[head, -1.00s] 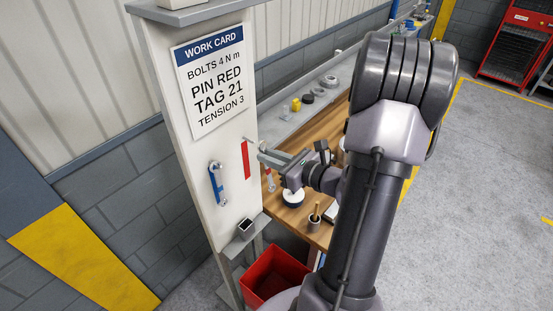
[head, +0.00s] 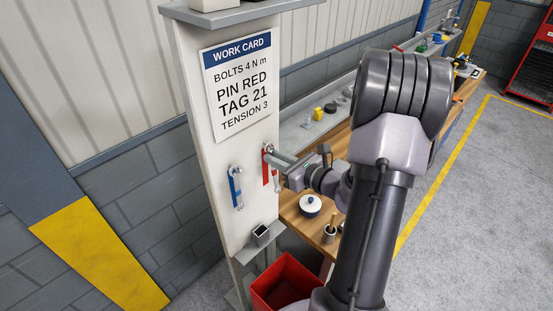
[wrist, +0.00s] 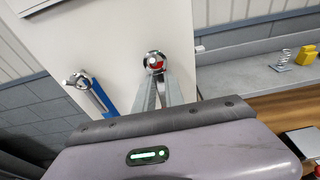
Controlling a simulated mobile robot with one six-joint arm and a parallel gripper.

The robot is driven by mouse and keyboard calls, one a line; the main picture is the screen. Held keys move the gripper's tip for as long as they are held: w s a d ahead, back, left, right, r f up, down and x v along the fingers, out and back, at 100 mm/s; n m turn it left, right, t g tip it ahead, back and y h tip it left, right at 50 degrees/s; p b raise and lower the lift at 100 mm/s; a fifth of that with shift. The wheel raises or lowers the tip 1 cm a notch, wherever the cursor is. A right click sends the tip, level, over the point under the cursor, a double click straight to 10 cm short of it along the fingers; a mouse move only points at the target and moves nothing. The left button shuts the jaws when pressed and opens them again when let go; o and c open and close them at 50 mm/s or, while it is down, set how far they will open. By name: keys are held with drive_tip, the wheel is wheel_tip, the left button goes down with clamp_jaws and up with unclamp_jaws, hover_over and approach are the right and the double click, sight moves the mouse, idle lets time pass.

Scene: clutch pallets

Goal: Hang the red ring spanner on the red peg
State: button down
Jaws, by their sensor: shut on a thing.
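My gripper (head: 274,157) is shut on the red ring spanner (head: 277,182) near its upper end, at the face of the white board (head: 205,140). The spanner's silver ring (wrist: 155,61) shows just beyond the fingertips (wrist: 156,76) in the wrist view, with red visible inside it. The spanner hangs down below the fingers.
A blue spanner (head: 238,190) hangs on the board to the left, also in the wrist view (wrist: 97,95). A small grey box (head: 262,235) sits on a ledge below. A red bin (head: 286,283) stands underneath. A workbench with several items is to the right.

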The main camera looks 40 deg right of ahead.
idle(0.3)
drive_tip(key=c, duration=1.3)
unclamp_jaws()
drive_tip(key=shift+c, duration=0.2)
